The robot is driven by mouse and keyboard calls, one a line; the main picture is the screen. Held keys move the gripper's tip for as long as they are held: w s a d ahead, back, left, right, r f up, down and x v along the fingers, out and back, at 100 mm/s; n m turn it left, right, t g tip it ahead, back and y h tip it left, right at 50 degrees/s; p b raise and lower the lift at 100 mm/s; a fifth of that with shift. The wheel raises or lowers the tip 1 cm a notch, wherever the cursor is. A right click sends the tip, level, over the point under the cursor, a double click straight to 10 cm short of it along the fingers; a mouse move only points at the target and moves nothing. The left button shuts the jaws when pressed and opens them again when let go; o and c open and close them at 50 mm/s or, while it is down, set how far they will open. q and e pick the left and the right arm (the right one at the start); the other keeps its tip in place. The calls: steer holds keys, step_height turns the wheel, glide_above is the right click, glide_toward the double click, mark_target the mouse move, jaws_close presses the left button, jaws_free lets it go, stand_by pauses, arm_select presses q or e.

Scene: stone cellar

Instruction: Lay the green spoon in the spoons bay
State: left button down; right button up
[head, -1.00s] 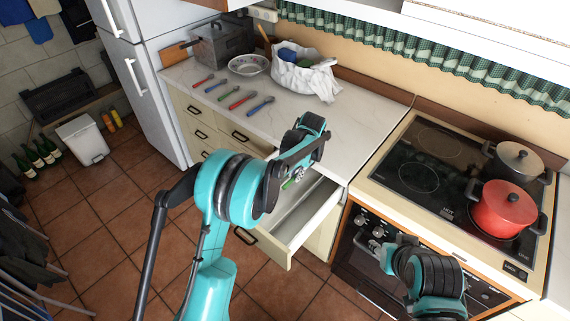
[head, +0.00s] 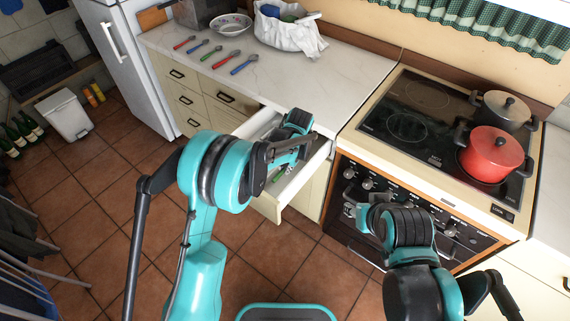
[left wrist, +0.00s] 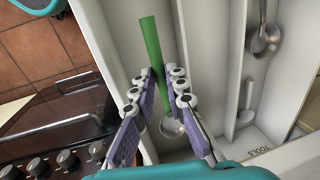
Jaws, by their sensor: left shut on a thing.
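My left gripper (head: 283,158) is shut on the green spoon (head: 277,174), inside the outline of the open drawer (head: 309,180). In the left wrist view, the green handle (left wrist: 152,50) and round metal bowl (left wrist: 172,128) show, with the purple-padded fingers (left wrist: 162,78) on either side. The spoon is over the long left bay of the drawer; I cannot tell whether it touches the floor. A right bay (left wrist: 262,120) holds metal utensils and is marked TOOLS. No spoons label is visible. My right gripper (head: 350,204) is in front of the oven; its jaws are unclear.
Several coloured spoons (head: 226,60) lie on the counter (head: 300,82), by a bowl (head: 231,25) and a white bag (head: 288,38). The stove (head: 408,125) with a red pot (head: 493,152) stands right of the drawer. Drawer walls and dividers (left wrist: 184,60) flank the spoon.

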arm_select(q)
steer(key=shift+f+b, duration=2.15)
steer(key=shift+f, duration=1.15)
steer(key=c, duration=1.5)
jaws_free()
steer(key=shift+o, duration=1.4)
steer(key=shift+d, duration=0.1)
